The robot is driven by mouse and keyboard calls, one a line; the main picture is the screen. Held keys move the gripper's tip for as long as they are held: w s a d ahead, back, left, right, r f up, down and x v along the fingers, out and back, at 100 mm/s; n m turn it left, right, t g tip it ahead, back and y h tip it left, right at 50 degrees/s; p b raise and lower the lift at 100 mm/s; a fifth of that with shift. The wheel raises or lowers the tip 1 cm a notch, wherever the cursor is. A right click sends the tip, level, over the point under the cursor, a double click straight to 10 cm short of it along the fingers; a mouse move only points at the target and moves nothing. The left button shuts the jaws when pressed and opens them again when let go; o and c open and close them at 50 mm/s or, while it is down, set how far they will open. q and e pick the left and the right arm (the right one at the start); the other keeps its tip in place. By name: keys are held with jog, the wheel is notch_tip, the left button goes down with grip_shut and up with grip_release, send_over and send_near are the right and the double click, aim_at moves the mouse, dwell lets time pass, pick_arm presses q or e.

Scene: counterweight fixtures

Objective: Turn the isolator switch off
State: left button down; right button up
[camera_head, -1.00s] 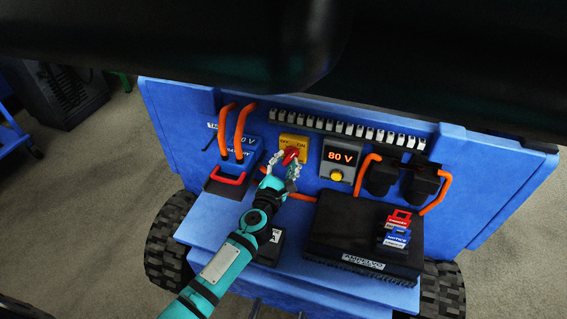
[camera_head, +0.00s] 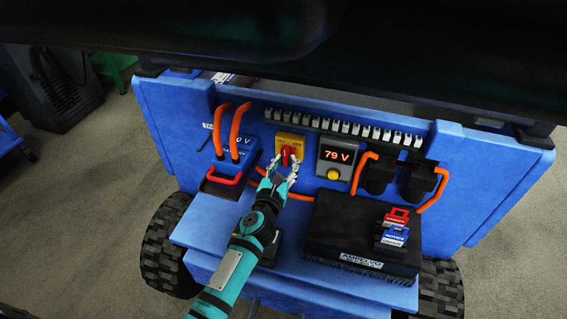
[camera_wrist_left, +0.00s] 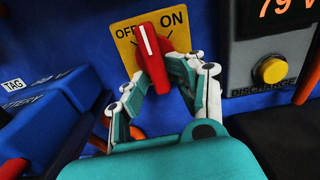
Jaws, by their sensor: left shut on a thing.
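The isolator switch is a red knob (camera_head: 286,153) on a yellow plate (camera_head: 277,141) marked OFF at left and ON at right. In the left wrist view the red knob (camera_wrist_left: 152,58) stands nearly upright, its white line pointing up and leaning slightly toward OFF. My left gripper (camera_head: 280,173) is shut on the lower part of the knob. In the left wrist view its fingers (camera_wrist_left: 158,85) lie on both sides of the knob and partly hide its lower end. My right gripper is not in view.
Right of the switch, a grey box's display (camera_head: 337,155) reads 79 V above a yellow discharge button (camera_head: 333,174). A blue battery box (camera_head: 225,168) with orange cables is at left. A black box (camera_head: 330,235) with red and blue locks (camera_head: 396,228) stands at lower right.

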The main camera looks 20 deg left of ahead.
pick_arm(q)
jog(key=shift+d+r+n, duration=0.15)
jog(key=shift+d+n, duration=0.2)
jog(key=shift+n, duration=0.85)
jog(key=n, duration=0.2)
jog(key=n+p, duration=0.1)
jog(key=n, duration=0.1)
jog(key=shift+d+r, duration=0.25)
jog(key=shift+d, duration=0.1)
